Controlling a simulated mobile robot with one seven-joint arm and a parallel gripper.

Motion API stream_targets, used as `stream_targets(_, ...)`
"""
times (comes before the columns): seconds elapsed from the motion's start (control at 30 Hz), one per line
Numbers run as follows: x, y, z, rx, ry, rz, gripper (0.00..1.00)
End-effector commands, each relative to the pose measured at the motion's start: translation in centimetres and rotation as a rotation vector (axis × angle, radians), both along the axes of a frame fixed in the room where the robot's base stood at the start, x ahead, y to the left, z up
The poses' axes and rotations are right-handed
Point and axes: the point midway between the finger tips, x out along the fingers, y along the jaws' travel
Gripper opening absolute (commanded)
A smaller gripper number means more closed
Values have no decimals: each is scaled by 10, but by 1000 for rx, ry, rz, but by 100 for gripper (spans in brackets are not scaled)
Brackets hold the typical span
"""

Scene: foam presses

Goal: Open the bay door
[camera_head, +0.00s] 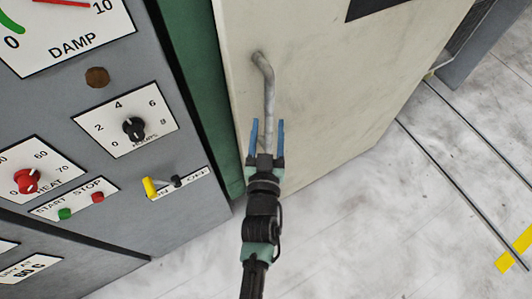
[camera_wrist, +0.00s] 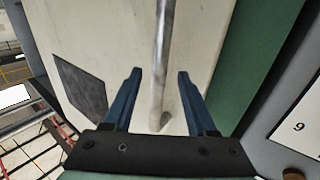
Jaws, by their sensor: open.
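The bay door (camera_head: 340,80) is a cream panel beside a green frame (camera_head: 200,70). It looks shut or nearly so; I cannot tell which. A grey bar handle (camera_head: 268,85) is fixed to it, bent at its upper end. My gripper (camera_head: 267,125) is at the handle's lower part, its blue fingers open. In the wrist view the handle (camera_wrist: 160,60) runs between the two fingers of my gripper (camera_wrist: 158,80), with a gap on each side. The lower end of the handle is hidden behind my gripper in the head view.
A grey control panel (camera_head: 150,50) stands to the left, with a black knob (camera_head: 134,128), a red knob (camera_head: 27,181) and a yellow-tipped lever (camera_head: 151,188). Pale floor (camera_head: 390,210) lies clear at the right, with dark rails (camera_head: 455,170) and a yellow marking (camera_head: 515,250).

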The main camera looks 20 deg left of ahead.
Motion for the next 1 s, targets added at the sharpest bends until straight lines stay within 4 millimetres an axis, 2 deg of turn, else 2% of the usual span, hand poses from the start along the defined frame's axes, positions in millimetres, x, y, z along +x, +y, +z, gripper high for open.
stream_targets(0.03,-11,-3,-2,-2,3,2,57)
stream_targets(0.2,-41,-13,-3,-2,2,1,57)
stream_targets(0.43,-70,-23,-2,-1,0,0,57)
stream_targets(0.6,-79,-27,0,-2,-2,0,57)
stream_targets(1.0,-80,-27,1,-1,-1,0,57)
